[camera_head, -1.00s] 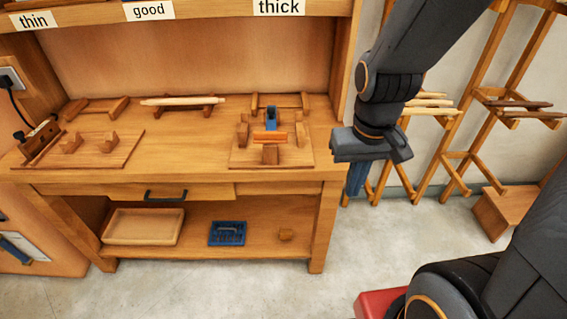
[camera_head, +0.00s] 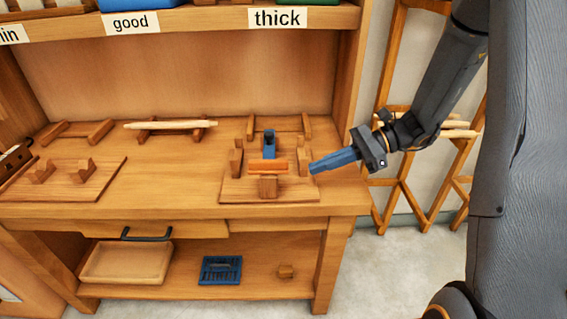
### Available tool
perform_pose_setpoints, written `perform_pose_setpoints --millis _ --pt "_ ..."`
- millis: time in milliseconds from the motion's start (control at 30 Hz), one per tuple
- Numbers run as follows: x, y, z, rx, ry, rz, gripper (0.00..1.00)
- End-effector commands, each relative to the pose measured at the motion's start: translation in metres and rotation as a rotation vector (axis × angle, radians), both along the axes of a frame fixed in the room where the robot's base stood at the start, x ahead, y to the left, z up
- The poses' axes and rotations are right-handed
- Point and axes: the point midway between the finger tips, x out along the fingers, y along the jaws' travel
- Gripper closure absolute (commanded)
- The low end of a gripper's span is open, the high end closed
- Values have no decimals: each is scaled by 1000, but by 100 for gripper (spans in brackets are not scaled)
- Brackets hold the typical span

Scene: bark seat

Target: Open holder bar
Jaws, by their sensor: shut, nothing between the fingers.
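A wooden holder (camera_head: 228,193) stands at the right of the bench, a flat board with several upright wooden blocks. An orange bar (camera_head: 262,167) lies across its middle, between the side blocks. A blue upright piece (camera_head: 269,142) stands just behind the bar. I cannot tell for certain which of these is the holder bar. My gripper (camera_head: 311,168) has blue fingers, shut and empty, pointing left. Its tips are just right of the holder's right block, close to it in the picture; I cannot tell whether they touch.
The wooden bench (camera_head: 180,208) also carries a second board (camera_head: 85,187) and a pale stick on a rack (camera_head: 170,125). A drawer handle (camera_head: 147,237) juts from the front. Below are a tray (camera_head: 126,262) and a blue crate (camera_head: 221,270). A labelled shelf (camera_head: 205,18) hangs above.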

Motion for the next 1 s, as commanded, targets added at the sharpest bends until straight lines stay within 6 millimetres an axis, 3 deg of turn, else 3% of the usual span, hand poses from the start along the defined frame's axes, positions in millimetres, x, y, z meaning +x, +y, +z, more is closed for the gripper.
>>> perform_pose_setpoints --millis 167,700,1000 --pt "19 -2 1 76 25 -65 100" --pt "20 78 -24 76 26 -57 100" --pt "21 92 -30 76 25 -62 100"
